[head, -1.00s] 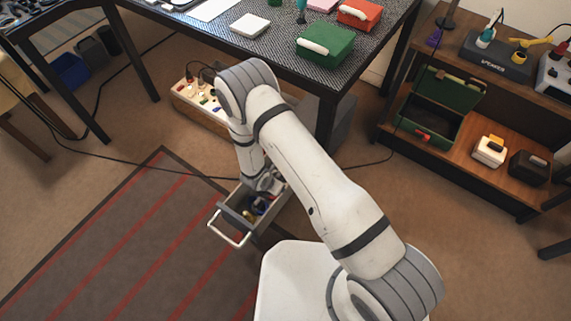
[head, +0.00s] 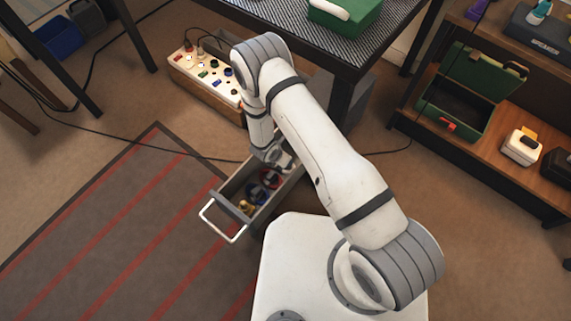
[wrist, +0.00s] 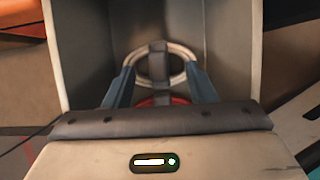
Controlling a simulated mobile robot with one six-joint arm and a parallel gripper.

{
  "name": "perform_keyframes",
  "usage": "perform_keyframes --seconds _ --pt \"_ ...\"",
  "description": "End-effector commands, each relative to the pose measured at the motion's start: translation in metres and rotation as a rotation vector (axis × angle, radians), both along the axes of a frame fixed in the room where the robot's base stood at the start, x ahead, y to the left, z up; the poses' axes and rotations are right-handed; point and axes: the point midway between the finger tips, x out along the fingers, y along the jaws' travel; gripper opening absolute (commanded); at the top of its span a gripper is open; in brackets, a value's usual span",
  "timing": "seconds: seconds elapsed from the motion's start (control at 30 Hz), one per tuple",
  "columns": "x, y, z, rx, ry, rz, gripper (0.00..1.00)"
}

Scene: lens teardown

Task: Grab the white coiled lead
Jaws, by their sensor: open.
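The white coiled lead (wrist: 142,56) is a pale ring bound by a dark grey strap, lying toward the back of the open drawer (head: 232,184). My gripper (wrist: 160,74) points down into the drawer. Its two blue-grey fingers are apart, one on each side of the lead in the wrist view, and nothing is held. Whether the fingers reach down to the lead's level cannot be told. In the head view my gripper (head: 284,161) is at the drawer's rear, and the white lead cannot be made out there.
Drawer walls (wrist: 231,60) stand close on both sides of the fingers. A red coil (head: 270,178), a blue coil (head: 258,194) and a yellowish item (head: 246,207) lie nearer the drawer's handle (head: 222,233). A table (head: 345,62) stands above and behind.

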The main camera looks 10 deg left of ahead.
Motion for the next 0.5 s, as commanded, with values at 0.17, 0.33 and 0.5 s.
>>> perform_keyframes --seconds 0.17,0.33,0.5 --pt "0.007 -0.001 -0.03 -0.001 0.002 -0.002 0.51" --pt "0.014 -0.005 -0.044 0.0 0.001 -0.001 0.51" --pt "0.014 -0.005 -0.043 0.0 0.001 0.0 0.51"
